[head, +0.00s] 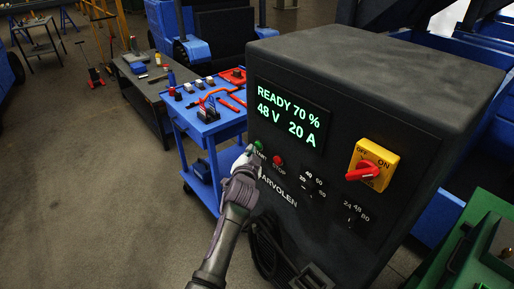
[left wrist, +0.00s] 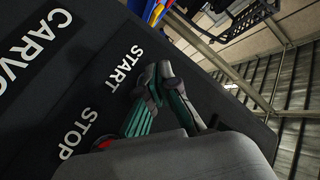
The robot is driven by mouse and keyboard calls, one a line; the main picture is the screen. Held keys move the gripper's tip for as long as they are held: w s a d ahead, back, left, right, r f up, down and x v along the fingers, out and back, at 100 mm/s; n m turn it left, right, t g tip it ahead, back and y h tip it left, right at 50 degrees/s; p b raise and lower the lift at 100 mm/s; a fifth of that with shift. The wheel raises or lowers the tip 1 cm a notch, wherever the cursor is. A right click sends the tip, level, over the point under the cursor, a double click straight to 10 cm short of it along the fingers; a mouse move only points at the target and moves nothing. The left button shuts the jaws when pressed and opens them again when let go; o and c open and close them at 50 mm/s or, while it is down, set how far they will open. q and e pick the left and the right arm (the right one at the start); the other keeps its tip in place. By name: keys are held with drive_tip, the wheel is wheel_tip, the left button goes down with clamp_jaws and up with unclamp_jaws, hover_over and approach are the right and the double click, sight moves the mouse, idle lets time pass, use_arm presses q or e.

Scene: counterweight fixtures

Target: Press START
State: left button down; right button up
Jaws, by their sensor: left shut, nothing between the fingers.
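The dark charger box (head: 345,85) has a lit display (head: 290,115) reading "READY 70 %", "48 V", "20 A". Its green START button (head: 259,145) shows just beyond my left gripper (head: 251,152), in the head view. The red STOP button (head: 278,160) is to its right. My left gripper is shut and empty, its tips close to the front panel at START; I cannot tell whether they touch the button. In the left wrist view the fingertips (left wrist: 153,78) are beside the START lettering (left wrist: 124,67), and the button is hidden. My right gripper is not in view.
A red rotary switch (head: 366,171) on a yellow plate sits right on the panel, with small selector knobs (head: 307,188) below the display. A blue tool cart (head: 205,125) stands close on the left. Cables hang below the panel.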

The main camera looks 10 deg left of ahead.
use_arm(q)
drive_tip(key=shift+w+d+r+b, duration=0.1)
drive_tip(key=shift+w+d+b, duration=0.25)
drive_tip(key=shift+w+b, duration=0.15)
idle(0.8)
drive_tip(key=shift+s+a, duration=0.1)
drive_tip(key=shift+s, duration=0.05)
drive_tip(key=shift+s+a+p, duration=0.5)
drive_tip(key=shift+s+p, duration=0.2)
drive_tip(key=shift+p, duration=0.15)
